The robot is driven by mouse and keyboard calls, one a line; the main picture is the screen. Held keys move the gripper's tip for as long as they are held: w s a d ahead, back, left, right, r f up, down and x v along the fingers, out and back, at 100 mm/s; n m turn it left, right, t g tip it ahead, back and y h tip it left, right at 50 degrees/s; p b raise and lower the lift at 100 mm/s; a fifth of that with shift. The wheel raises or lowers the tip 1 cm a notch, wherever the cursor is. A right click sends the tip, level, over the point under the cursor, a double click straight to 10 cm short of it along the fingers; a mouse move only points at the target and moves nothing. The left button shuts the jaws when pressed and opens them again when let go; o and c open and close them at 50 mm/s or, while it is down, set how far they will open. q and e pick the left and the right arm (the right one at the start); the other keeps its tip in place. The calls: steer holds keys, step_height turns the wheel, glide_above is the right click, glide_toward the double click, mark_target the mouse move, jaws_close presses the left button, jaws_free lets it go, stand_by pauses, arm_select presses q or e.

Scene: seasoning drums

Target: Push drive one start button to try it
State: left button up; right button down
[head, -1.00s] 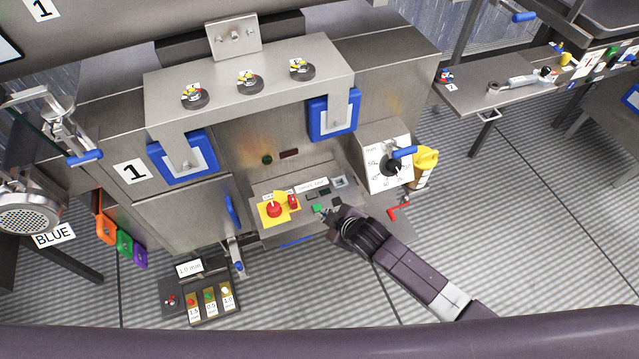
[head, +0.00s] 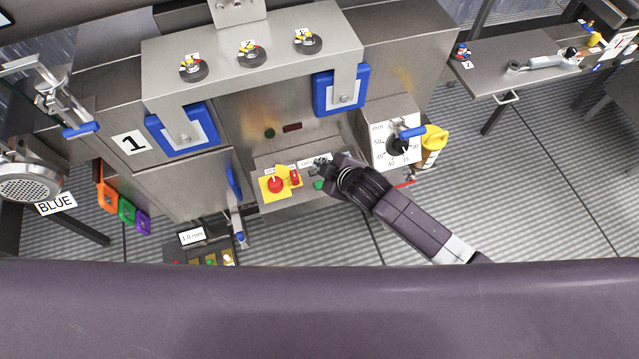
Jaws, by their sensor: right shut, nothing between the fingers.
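The control panel (head: 262,164) of machine 1 juts out at the middle of the head view. On it are a red mushroom button (head: 276,185) on a yellow plate, a red switch (head: 295,177) and a green button (head: 319,185). My right gripper (head: 321,164) is shut and empty, over the back right of the panel by a white label (head: 311,159). It hides the small dark buttons there, so I cannot tell which is drive one start or whether the fingertips touch one. The green button shows just in front of the gripper. My left gripper is not in view.
A white dial box (head: 383,150) with a blue handle (head: 412,133) stands right of the panel, beside a yellow container (head: 434,147). Blue-framed brackets (head: 339,90) hang above. A blue lever (head: 233,184) is at the left. Striped floor (head: 510,200) lies open at the right.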

steer(key=b, duration=0.7)
glide_above(320, 181)
steer(key=s, duration=0.2)
step_height(320, 181, down, 7)
steer(key=shift+w+r, duration=0.1)
steer(key=shift+f, duration=0.65)
steer(key=shift+f, duration=0.1)
steer(key=shift+f, duration=0.35)
steer(key=shift+f+b, duration=0.35)
steer(key=shift+f, duration=0.1)
stand_by(0.7)
steer(key=shift+r, duration=0.1)
steer(key=shift+r+p, duration=0.8)
steer(key=shift+p, duration=0.2)
